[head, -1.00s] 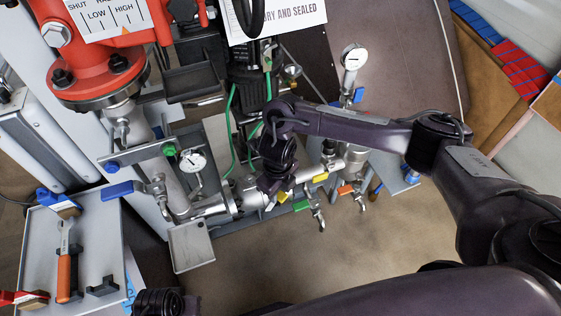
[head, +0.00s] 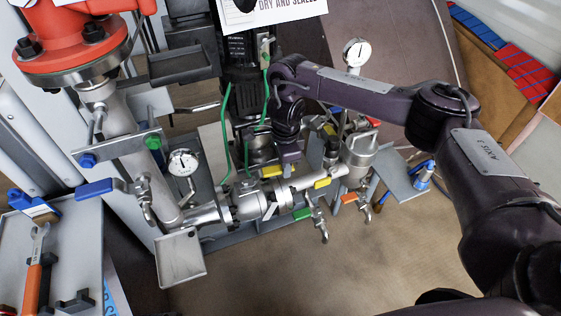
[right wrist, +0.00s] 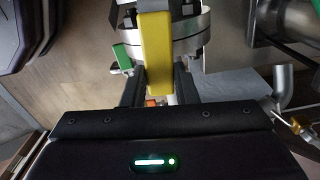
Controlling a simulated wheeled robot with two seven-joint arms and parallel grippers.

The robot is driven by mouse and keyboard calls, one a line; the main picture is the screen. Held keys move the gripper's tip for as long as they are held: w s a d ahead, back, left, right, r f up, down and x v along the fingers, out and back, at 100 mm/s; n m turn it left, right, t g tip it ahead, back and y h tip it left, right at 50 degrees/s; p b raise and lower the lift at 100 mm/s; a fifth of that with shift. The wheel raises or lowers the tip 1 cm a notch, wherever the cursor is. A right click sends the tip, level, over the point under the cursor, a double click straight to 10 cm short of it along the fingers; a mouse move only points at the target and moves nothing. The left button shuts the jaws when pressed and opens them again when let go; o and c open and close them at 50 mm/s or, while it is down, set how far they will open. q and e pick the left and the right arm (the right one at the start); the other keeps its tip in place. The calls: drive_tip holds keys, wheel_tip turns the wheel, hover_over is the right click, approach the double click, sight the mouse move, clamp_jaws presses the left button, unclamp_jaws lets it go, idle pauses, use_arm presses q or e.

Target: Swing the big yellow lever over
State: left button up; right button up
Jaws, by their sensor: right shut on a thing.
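The big yellow lever (head: 271,171) sits above the silver pipe and valve body (head: 248,206) in the head view, partly hidden by my right gripper. My right gripper (head: 286,168) is at the lever. In the right wrist view the lever (right wrist: 156,52) stands as a broad yellow bar between the two dark fingers (right wrist: 158,86), which are shut on it. A round steel flange (right wrist: 190,35) lies behind the lever. My left gripper is not in view.
Smaller yellow (head: 322,183), green (head: 302,213) and orange (head: 349,197) handles crowd the pipe to the right. A gauge (head: 183,162) and a blue handle (head: 95,188) stand left. A grey tray (head: 181,258) juts out in front. Open floor lies at lower right.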

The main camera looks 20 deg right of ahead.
drive_tip(key=o, duration=0.4)
drive_tip(key=shift+w+f+n, duration=0.1)
drive_tip(key=shift+w+n, duration=0.3)
drive_tip(key=shift+w, duration=0.1)
drive_tip(key=o, duration=0.4)
drive_tip(key=shift+o, duration=0.2)
drive_tip(key=shift+s, duration=0.1)
wheel_tip(320, 180, up, 6)
drive_tip(key=p, duration=0.6)
wheel_tip(320, 180, up, 8)
drive_tip(key=p, duration=0.3)
